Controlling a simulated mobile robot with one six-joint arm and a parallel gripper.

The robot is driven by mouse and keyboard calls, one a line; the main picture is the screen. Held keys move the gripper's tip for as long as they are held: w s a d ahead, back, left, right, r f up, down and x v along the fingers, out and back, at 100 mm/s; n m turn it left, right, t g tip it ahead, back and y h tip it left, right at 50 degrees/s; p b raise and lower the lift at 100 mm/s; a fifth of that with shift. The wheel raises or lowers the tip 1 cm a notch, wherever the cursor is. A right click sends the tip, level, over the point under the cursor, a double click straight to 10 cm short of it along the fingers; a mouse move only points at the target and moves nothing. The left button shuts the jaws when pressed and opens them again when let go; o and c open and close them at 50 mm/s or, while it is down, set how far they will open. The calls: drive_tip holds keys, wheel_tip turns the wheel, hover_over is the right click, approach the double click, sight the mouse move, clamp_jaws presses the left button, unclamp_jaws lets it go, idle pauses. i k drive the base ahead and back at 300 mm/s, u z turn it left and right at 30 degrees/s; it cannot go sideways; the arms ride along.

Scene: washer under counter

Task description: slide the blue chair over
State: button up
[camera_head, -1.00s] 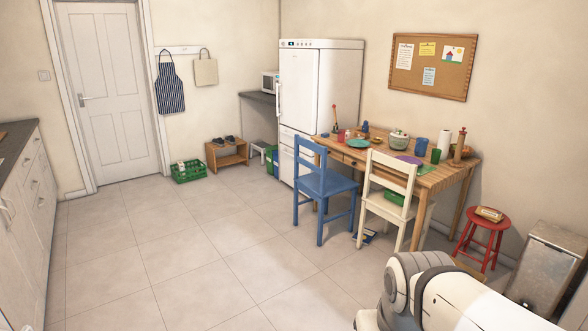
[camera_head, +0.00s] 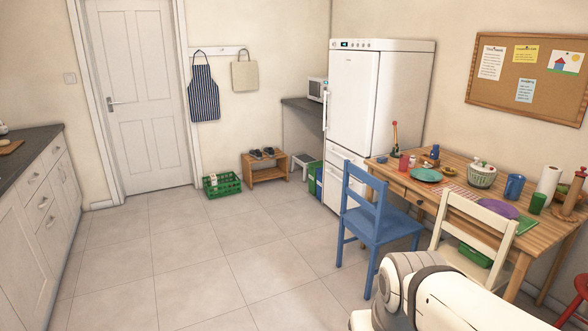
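The blue chair (camera_head: 378,222) stands upright on the tiled floor at the right of the head view. It is at the left end of the wooden table (camera_head: 450,192), with its slatted back towards the open floor and its seat towards the table. One white link of my arm shows at the bottom right, in front of the white chair (camera_head: 480,230) and near the blue chair's lower front leg in the picture. My gripper is outside the view. Nothing of mine is seen touching the blue chair.
Open floor (camera_head: 210,265) lies left of the blue chair. The tall white fridge (camera_head: 375,100) stands behind it. A green crate (camera_head: 222,185) and a small wooden bench (camera_head: 264,172) are by the far wall. Counter cabinets (camera_head: 35,205) line the left side.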

sight(379, 223)
drive_tip(key=u, duration=0.15)
drive_tip(key=i, duration=3.15)
drive_tip(key=z, duration=0.1)
